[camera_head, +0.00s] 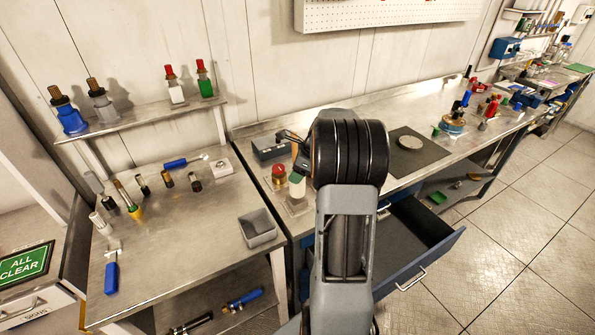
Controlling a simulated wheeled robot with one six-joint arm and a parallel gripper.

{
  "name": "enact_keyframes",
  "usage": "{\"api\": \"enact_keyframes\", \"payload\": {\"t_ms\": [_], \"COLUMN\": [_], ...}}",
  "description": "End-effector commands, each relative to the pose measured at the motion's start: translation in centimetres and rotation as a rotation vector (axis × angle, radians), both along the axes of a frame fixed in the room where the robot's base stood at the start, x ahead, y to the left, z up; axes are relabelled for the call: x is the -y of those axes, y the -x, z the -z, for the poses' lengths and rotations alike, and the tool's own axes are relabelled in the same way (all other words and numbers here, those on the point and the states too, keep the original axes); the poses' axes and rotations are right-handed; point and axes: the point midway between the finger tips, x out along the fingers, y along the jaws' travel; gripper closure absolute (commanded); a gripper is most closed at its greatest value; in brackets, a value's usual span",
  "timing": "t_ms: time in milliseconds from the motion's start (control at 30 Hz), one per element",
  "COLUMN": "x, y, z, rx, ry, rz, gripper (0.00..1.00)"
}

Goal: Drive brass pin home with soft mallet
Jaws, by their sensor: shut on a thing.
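My gripper (299,164) is at the end of my arm, over the left end of the long bench, mostly hidden by my own dark wrist joint. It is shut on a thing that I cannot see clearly. A small green-and-white piece (296,186) shows right below the jaws and may be the head of the soft mallet. I cannot tell whether it touches the bench. A red-topped brass-coloured piece (279,174) stands just left of it. I cannot make out the brass pin for certain.
An open blue drawer (439,243) juts out below the bench at right. A grey bin (257,229) and several upright tools stand on the left table (180,240). A shelf (150,118) behind holds several bottles. A dark mat with a round disc (419,144) lies right of my arm.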

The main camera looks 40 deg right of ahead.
Motion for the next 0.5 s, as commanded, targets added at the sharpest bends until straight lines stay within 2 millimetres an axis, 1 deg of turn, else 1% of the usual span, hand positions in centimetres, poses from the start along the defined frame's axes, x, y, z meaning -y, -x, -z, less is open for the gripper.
{"api": "enact_keyframes", "payload": {"t_ms": [500], "x": [0.02], "y": [-0.04], "z": [0.51], "rx": [0.002], "ry": [0.001], "rz": [0.0], "gripper": [0.99]}}
